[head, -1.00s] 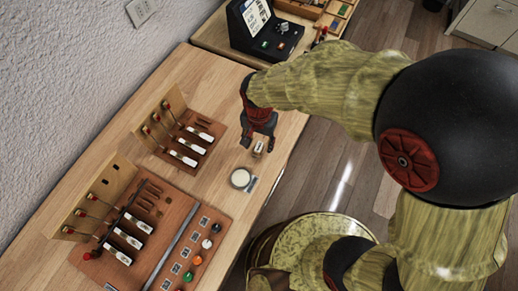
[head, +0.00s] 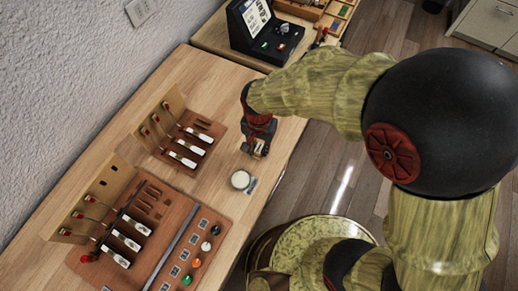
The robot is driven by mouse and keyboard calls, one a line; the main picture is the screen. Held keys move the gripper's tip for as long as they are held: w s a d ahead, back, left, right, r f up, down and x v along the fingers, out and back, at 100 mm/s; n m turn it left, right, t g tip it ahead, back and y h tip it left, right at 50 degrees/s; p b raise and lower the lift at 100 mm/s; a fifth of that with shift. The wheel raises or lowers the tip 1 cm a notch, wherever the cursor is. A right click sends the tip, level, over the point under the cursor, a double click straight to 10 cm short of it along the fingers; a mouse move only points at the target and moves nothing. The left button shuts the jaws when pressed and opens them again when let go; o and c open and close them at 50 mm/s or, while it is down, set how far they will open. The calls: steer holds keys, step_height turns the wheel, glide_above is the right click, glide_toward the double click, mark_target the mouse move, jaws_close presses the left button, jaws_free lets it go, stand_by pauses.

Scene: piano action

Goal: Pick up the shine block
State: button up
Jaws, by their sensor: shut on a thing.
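My gripper (head: 254,150), dark with red parts, points down over the wooden table near its right edge. It is shut on the shine block (head: 259,147), a small pale piece that shows only partly between the fingers. The fingers hide the rest of the block. I cannot tell whether the block touches the table or is held just above it.
A round white-topped dish (head: 240,180) stands close to my gripper, toward the front. Piano-action models with red-tipped levers stand at left, on a smaller board (head: 208,127) and a larger board (head: 170,213). A black console (head: 262,30) stands at the back.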

steer(key=shift+c, duration=0.9)
steer(key=shift+r, duration=0.1)
steer(key=shift+r, duration=0.6)
steer(key=s+r+p, duration=0.5)
steer(key=s+r, duration=0.6)
steer(key=s, duration=0.3)
steer(key=shift+d+r, duration=0.3)
steer(key=shift+d, duration=0.1)
